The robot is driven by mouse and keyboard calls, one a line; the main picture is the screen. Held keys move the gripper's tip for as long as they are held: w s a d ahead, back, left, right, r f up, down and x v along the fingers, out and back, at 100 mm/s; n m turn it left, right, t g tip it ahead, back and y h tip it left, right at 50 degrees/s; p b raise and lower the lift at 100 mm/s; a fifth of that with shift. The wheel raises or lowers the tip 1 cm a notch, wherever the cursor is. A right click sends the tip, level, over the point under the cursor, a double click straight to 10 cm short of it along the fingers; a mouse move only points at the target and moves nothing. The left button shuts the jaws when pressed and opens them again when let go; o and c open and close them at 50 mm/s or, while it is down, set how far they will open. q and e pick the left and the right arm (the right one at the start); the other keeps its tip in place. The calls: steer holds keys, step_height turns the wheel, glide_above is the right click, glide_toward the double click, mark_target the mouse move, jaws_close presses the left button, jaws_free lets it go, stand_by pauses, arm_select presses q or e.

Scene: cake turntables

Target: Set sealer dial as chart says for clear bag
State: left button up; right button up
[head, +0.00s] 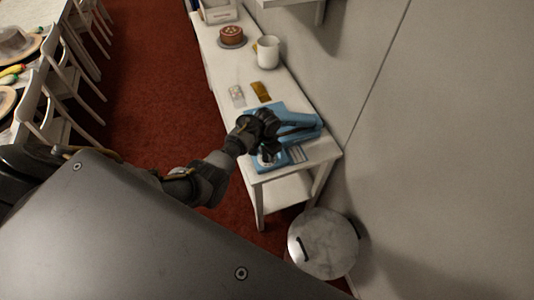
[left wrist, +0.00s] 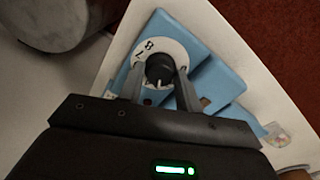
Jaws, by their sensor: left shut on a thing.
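The blue bag sealer (head: 294,127) sits on the near end of the white side table. Its dial shows in the left wrist view as a black knob (left wrist: 159,66) on a white ring (left wrist: 178,52) with the digits 8 and 7 readable; other marks are hidden. My left gripper (left wrist: 160,80) is shut on the knob, one finger on each side; in the head view the gripper (head: 268,152) is over the sealer's near end. A clear bag (head: 237,95) and a gold bag (head: 261,91) lie behind the sealer. I cannot identify the chart surely. My right gripper is out of view.
A round lidded bin (head: 323,243) stands on the floor by the table's near end. The wall is close on the right.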

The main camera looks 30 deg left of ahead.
mark_target(253, 185)
arm_select(q)
steer(key=o, duration=1)
steer(key=shift+c, duration=0.2)
